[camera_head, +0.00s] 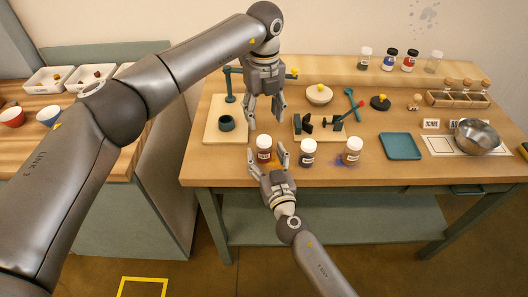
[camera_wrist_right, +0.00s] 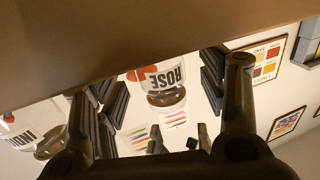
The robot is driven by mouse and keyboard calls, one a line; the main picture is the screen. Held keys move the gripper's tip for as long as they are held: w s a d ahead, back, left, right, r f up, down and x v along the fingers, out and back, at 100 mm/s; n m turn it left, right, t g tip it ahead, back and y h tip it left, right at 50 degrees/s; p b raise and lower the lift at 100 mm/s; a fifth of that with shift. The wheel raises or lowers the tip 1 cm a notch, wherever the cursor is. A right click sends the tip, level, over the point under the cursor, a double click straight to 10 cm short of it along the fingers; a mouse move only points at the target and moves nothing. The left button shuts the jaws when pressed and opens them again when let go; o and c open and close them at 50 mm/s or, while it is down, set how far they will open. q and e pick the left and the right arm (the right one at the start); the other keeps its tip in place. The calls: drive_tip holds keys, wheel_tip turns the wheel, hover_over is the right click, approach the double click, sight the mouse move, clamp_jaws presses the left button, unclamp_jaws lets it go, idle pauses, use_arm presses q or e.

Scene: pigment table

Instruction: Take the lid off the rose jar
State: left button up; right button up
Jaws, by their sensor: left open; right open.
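The rose jar (camera_head: 264,155) stands near the front edge of the table, with a white top and reddish contents. In the right wrist view its ROSE label (camera_wrist_right: 165,78) is upside down and the lid end (camera_wrist_right: 167,98) points down in the picture. My right gripper (camera_head: 268,158) is open at the front, its fingers on either side of the jar; I cannot tell whether they touch it. My left gripper (camera_head: 265,108) is open and empty, pointing down above the table, higher up in the head view than the jar.
A dark blue jar (camera_head: 308,155) and another white-topped jar (camera_head: 351,153) stand to the right along the front. A teal tray (camera_head: 401,147) and metal bowl (camera_head: 477,137) lie further right.

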drive_tip(key=shift+x, duration=1.2)
drive_tip(key=shift+c, duration=0.3)
clamp_jaws()
